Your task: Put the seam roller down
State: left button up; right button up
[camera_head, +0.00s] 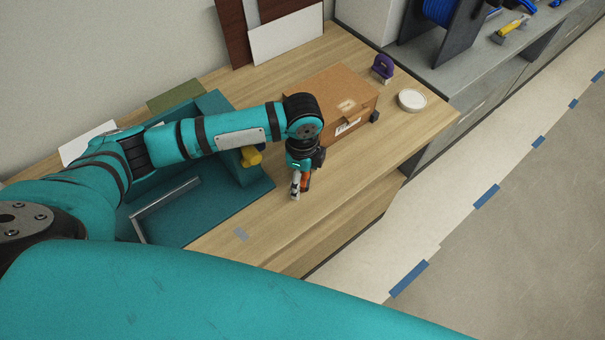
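My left gripper (300,179) points down over the bare wood of the workbench (345,165), in front of the cardboard box. A small tool with an orange part and a light grey end, which looks like the seam roller (306,181), is at its fingertips. The gripper appears shut on it. The fingers and wrist hide much of the tool. I cannot tell whether its lower end touches the wood. My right gripper is out of view.
A cardboard box (335,95) stands behind the gripper. A purple object (383,66) and a white round item (412,99) are to its right. A teal tray (230,205) with a grey metal bracket (165,207) and a yellow object (252,156) lie left. Bare wood surrounds the gripper's front and right.

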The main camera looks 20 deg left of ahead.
pick_arm(q)
jog(key=shift+o, duration=0.9)
notch_tip(320, 180, up, 11)
jog(key=shift+b, duration=0.75)
jog(key=shift+r, duration=0.7)
